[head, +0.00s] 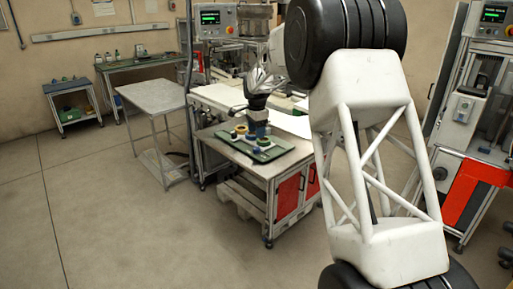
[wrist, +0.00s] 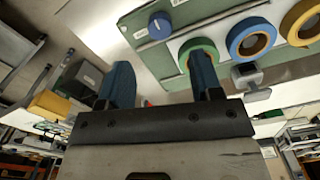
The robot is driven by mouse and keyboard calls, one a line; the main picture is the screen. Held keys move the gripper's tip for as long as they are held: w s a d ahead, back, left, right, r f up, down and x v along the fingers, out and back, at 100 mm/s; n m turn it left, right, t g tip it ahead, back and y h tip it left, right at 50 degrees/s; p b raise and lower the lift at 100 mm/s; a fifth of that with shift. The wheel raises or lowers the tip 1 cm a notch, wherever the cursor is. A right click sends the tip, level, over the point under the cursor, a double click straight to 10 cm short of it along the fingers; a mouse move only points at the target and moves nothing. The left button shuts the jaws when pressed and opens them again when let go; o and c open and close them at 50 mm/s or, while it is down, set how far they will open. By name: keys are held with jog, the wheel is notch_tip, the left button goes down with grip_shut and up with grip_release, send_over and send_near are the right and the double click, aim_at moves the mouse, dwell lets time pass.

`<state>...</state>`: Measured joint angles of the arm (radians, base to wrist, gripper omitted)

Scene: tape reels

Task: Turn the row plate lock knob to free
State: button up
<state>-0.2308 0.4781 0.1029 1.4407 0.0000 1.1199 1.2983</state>
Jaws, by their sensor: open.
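The row plate (wrist: 205,18) is a green plate, seen in the wrist view at the upper right. A round blue knob (wrist: 160,25) with a pale mark sits on it near its left end. A green reel (wrist: 198,47), a blue reel (wrist: 251,40) and a yellow reel (wrist: 303,22) sit in a row beside the knob. My gripper (wrist: 160,62) has two blue fingers, apart and empty. The right fingertip overlaps the green reel in the picture; I cannot tell whether they touch. In the head view my gripper (head: 257,122) is over the green plate (head: 286,144).
The plate lies on a metal-topped cart (head: 228,149) with red doors. A white worktop (head: 218,95) is behind it, and an empty metal table (head: 150,96) stands to the left. A grey clamp-like part (wrist: 249,77) shows beside the reels. The floor at left is clear.

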aim_at(256, 148)
dwell(0.4)
jog(key=shift+f, duration=3.9)
jog(key=c, duration=0.9)
